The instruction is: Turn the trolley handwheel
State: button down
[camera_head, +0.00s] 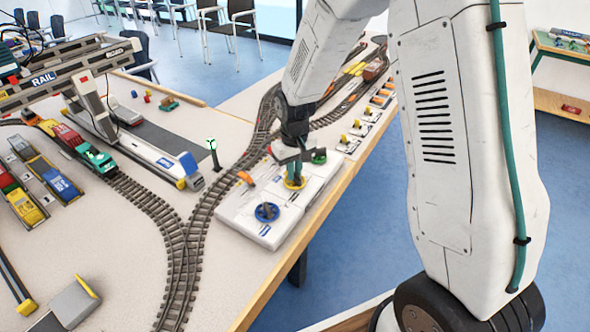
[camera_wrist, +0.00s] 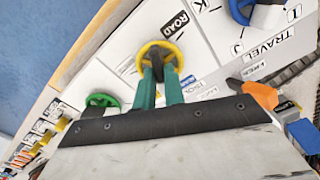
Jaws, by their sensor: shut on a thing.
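A white control box (camera_head: 243,215) at the table's right edge carries a blue handwheel (camera_head: 267,212), a yellow handwheel (camera_head: 298,184) and a green handwheel (camera_head: 319,157). My gripper (camera_head: 294,176) points down at the yellow one. In the wrist view, the teal fingers (camera_wrist: 160,78) are closed on the dark middle part of the yellow handwheel (camera_wrist: 144,50), inside its rim. The blue handwheel (camera_wrist: 240,10) lies near a "TRAVEL" label, and the green one (camera_wrist: 101,100) is beside the gripper. I read no "trolley" label; "ROAD" lies near the yellow wheel.
An orange lever (camera_head: 246,178) stands on the box, close to my gripper in the wrist view (camera_wrist: 262,95). Rail track (camera_head: 195,225) runs left of the box, with a green signal post (camera_head: 213,152). A model gantry crane (camera_head: 95,90) stands farther left. Small switches (camera_head: 362,128) line the table edge beyond.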

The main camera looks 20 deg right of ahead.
jog(key=n, duration=0.5)
jog(key=shift+r, duration=0.1)
jog(key=shift+w+n, duration=0.1)
jog(key=shift+n, duration=0.2)
dwell(0.4)
jog(key=c, duration=1.5)
grip_release()
notch_tip(320, 180, up, 8)
jog(key=shift+f, duration=0.1)
